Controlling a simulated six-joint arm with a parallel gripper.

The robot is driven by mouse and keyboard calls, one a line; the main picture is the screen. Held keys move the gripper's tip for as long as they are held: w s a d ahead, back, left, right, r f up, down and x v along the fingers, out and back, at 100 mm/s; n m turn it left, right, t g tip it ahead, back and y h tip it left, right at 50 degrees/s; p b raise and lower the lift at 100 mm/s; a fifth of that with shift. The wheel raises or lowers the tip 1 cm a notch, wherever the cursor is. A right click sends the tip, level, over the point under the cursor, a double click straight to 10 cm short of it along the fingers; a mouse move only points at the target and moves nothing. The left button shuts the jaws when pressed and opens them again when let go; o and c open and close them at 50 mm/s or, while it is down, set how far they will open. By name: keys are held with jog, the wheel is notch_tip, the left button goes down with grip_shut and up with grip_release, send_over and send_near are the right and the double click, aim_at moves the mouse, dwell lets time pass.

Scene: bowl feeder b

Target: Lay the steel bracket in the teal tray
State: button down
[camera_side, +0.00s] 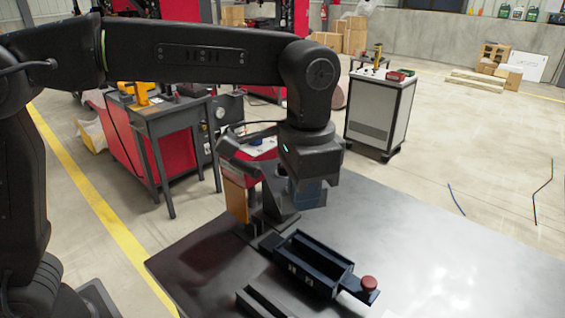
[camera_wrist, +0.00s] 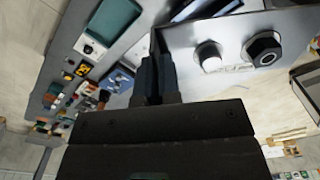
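My gripper (camera_side: 308,197) hangs above the grey table, over the back end of a dark blue open box. In the wrist view its two dark fingers (camera_wrist: 157,78) stand close together; whether they are apart or hold something cannot be told. A teal, tray-like thing (camera_wrist: 112,22) lies on a grey surface at the upper left of the wrist view. I cannot make it out in the side view, and cannot tell if it is the task's tray. I cannot pick out the steel bracket in either view.
The dark blue box (camera_side: 334,267) stands on the grey table (camera_side: 440,250), with a red button (camera_side: 369,283) at its right end. An upright orange panel (camera_side: 237,200) stands behind-left. A panel with two knobs (camera_wrist: 208,57) fills the wrist view's upper right. The table's right side is clear.

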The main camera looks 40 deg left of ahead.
jog(key=s+d+f+m, duration=0.1)
jog(key=s+d+m, duration=0.1)
jog(key=s+d, duration=0.55)
jog(key=w+d+f+n, duration=0.2)
jog(key=d+f+n, duration=0.2)
jog(key=d+f, duration=0.4)
jog(key=w+d+f+n, duration=0.2)
jog(key=d+f+n, duration=0.2)
jog(key=d+f, duration=0.5)
notch_tip(320, 180, down, 4)
jog(key=shift+w+d+f, duration=0.25)
jog(key=shift+w, duration=0.05)
jog(key=shift+f, duration=2.5)
jog(key=shift+f, duration=0.85)
jog(key=c, duration=1.2)
grip_release()
jog(key=shift+f, duration=0.1)
jog(key=shift+c, duration=0.2)
